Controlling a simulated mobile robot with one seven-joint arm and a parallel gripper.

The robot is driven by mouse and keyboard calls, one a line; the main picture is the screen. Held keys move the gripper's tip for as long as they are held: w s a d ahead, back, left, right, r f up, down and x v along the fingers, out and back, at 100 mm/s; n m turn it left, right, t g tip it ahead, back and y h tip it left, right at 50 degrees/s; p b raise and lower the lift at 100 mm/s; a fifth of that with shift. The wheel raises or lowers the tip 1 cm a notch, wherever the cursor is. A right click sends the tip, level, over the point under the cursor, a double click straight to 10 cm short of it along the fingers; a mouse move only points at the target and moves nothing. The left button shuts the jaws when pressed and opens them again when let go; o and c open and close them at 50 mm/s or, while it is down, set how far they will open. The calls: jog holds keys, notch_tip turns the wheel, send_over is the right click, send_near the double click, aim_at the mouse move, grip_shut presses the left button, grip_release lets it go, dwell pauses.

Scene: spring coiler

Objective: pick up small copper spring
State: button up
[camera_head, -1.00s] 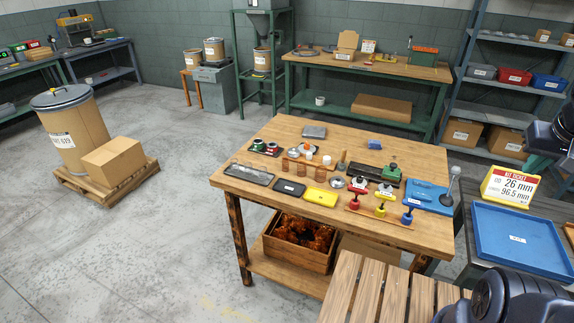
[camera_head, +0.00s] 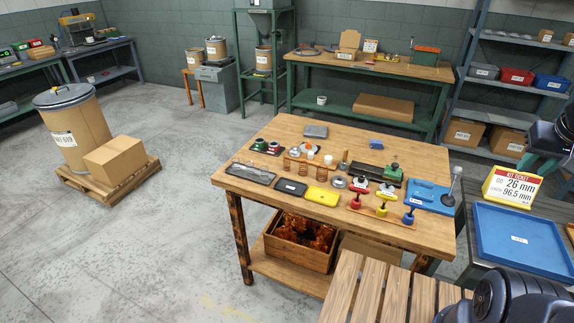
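Three copper-coloured coils stand in a row on the wooden workbench (camera_head: 262,140), left of its middle: a left coil (camera_head: 288,165), a middle coil (camera_head: 302,169) and a right coil (camera_head: 317,174). They look upright and close in size; I cannot tell which is the small spring. Dark parts of my arm show at the right edge, beyond the bench. My gripper's fingers do not show in this view.
Near the coils are a black tray (camera_head: 251,174), a dark case (camera_head: 291,187), a yellow case (camera_head: 322,197) and red, yellow and blue-handled tools. A blue tray (camera_head: 519,239) and a yellow ticket stand (camera_head: 511,185) are at right. A crate (camera_head: 299,254) sits below.

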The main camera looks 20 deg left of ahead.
jog(key=o, duration=0.4)
jog(key=shift+o, duration=0.2)
jog(key=shift+w, duration=0.1)
jog(key=w+a+r+n+g, duration=0.25)
jog(key=w+a+n, duration=0.55)
jog(key=w+a, duration=1.2)
jog(key=n+g, duration=0.2)
jog(key=n, duration=0.8)
send_over(287, 158)
notch_tip(287, 158, down, 23)
jog(key=shift+s+a+f, duration=0.15)
jog(key=shift+s+f, duration=0.05)
jog(key=shift+f, duration=0.15)
jog(key=shift+d+f, duration=0.2)
jog(key=shift+f, duration=5)
